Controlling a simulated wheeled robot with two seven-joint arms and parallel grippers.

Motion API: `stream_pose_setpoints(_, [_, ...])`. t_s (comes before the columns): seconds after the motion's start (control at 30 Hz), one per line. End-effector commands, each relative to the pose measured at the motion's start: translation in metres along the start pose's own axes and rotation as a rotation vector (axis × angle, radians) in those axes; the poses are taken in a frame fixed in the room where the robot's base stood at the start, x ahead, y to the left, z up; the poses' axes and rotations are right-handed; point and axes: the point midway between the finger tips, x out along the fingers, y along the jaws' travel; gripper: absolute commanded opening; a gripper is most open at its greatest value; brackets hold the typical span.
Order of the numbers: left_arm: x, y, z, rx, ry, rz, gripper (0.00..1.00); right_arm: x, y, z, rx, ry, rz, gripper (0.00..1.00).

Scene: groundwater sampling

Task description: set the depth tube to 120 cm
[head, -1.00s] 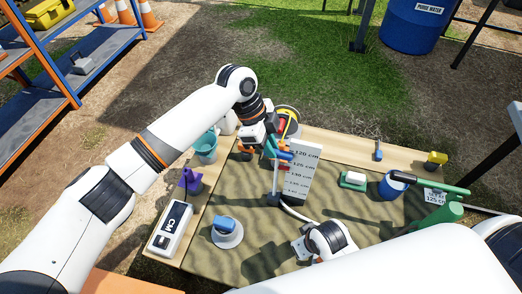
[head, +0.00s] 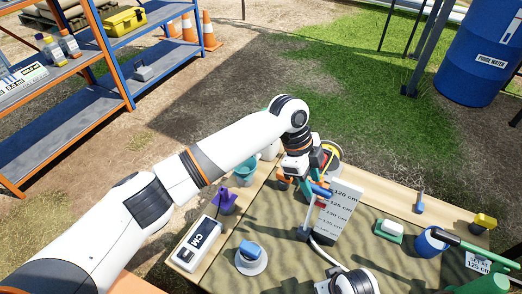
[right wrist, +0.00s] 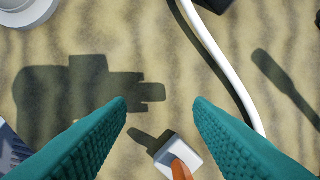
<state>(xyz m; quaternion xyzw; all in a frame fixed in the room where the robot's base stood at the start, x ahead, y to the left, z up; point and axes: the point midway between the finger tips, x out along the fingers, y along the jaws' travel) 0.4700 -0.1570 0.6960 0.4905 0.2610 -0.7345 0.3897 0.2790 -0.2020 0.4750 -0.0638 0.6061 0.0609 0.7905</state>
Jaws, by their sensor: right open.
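The white depth scale board (head: 338,212) stands tilted on the table, with 120 cm as its top mark. A slim upright tube with a red marker (head: 319,206) and a blue piece (head: 319,188) stands just left of it, on a dark base (head: 304,233). My left gripper (head: 308,186) is at the top of this tube; its fingers blend with the blue piece, so I cannot tell if they grip it. My right gripper (right wrist: 160,112) is open and empty above the cloth, with a small white block with an orange-brown part (right wrist: 178,154) below, between its fingers.
A white hose (right wrist: 222,60) curves from the tube base. A grey CM meter (head: 196,243), a purple item (head: 226,200) and a blue-topped white dish (head: 250,258) lie left. A blue cup (head: 428,243) and a card reading 125 cm (head: 478,262) are right.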

Motion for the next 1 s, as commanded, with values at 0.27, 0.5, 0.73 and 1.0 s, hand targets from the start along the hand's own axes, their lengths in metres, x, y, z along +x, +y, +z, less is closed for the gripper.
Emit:
stream_pose_setpoints(0.27, [-0.037,0.000,-0.023,-0.007,0.001,0.001,0.38,0.026,0.001,-0.009,-0.003,0.015,0.003,0.47])
stream_pose_setpoints(0.5, [-0.060,0.000,-0.078,-0.007,0.001,0.002,0.38,0.034,0.002,-0.013,-0.004,0.020,0.003,0.47])
stream_pose_setpoints(0.73, [-0.082,0.000,-0.131,-0.006,0.002,0.002,0.38,0.037,0.002,-0.015,-0.004,0.023,0.004,0.47])
stream_pose_setpoints(1.0, [-0.099,0.001,-0.174,-0.003,0.001,0.002,0.38,0.038,0.002,-0.015,-0.004,0.024,0.004,0.47])
